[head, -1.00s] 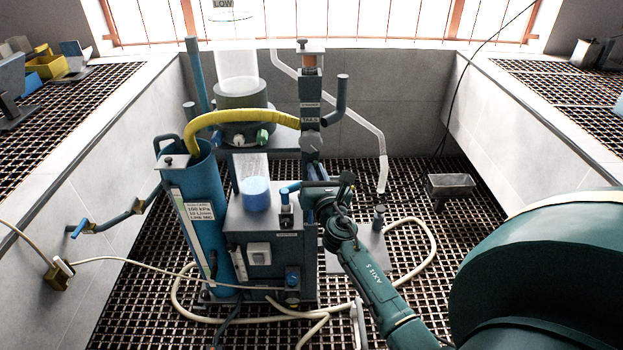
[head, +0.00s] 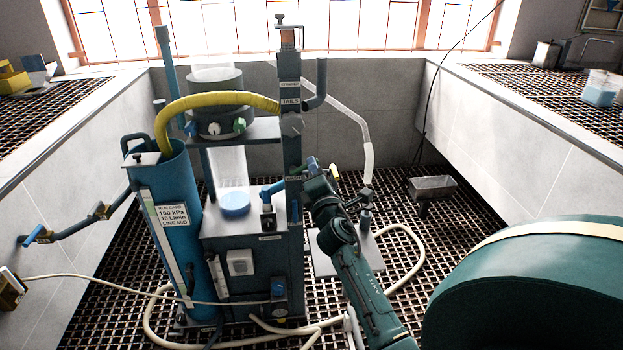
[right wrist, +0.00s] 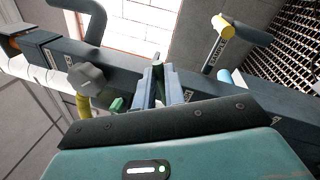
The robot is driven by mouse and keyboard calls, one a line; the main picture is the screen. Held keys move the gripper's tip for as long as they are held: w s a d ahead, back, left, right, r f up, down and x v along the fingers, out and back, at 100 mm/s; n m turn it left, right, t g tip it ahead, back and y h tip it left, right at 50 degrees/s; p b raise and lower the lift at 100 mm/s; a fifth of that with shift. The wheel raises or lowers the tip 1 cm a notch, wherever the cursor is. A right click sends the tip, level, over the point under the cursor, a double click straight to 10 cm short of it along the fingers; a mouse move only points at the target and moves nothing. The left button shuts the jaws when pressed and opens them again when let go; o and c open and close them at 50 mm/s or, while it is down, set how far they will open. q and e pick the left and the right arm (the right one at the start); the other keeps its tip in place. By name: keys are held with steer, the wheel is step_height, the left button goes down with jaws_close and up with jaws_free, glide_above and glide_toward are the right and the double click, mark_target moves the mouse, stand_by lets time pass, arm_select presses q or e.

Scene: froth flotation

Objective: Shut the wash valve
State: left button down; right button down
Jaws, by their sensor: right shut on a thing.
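The grey flotation column (head: 291,150), marked TAILS, stands behind the blue-grey machine box (head: 245,260). My right gripper (head: 313,168) is at its right side, below the TAILS label. In the right wrist view the fingers (right wrist: 160,85) are closed on a small dark part against the column, apparently the wash valve's handle. The fingers hide most of it, and I cannot read a label or tell its turn. A blue lever (head: 272,188) on the box top is just left of the gripper. My left gripper is not in view.
A yellow hose (head: 215,100) arches to the column. A T-shaped handle marked SAMPLE (right wrist: 225,35) is close right of the fingers in the wrist view. A blue cylinder (head: 175,230) stands left. A cream hose (head: 405,240) loops over the grating. A grey tray (head: 433,188) lies right.

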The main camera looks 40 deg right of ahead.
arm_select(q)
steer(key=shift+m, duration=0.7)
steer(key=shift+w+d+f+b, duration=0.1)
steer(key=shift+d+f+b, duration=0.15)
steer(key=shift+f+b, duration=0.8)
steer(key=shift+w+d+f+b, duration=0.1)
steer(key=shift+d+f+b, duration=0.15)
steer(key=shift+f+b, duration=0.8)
arm_select(e)
steer(key=shift+s+d+f+m+g+h, duration=0.1)
steer(key=shift+f+m+h, duration=0.25)
steer(key=shift+m, duration=0.7)
steer(key=shift+w+f+m+g+h, duration=0.1)
steer(key=shift+f+m+h, duration=0.25)
steer(key=shift+m, duration=0.65)
steer(key=shift+s+d+f+m+g+h, duration=0.15)
steer(key=shift+f+m, duration=0.35)
steer(key=shift+m, duration=0.55)
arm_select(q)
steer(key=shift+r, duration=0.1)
arm_select(e)
steer(key=shift+a, duration=0.1)
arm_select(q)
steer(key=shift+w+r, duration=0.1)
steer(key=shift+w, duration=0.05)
arm_select(e)
steer(key=c, duration=1.5)
jaws_free()
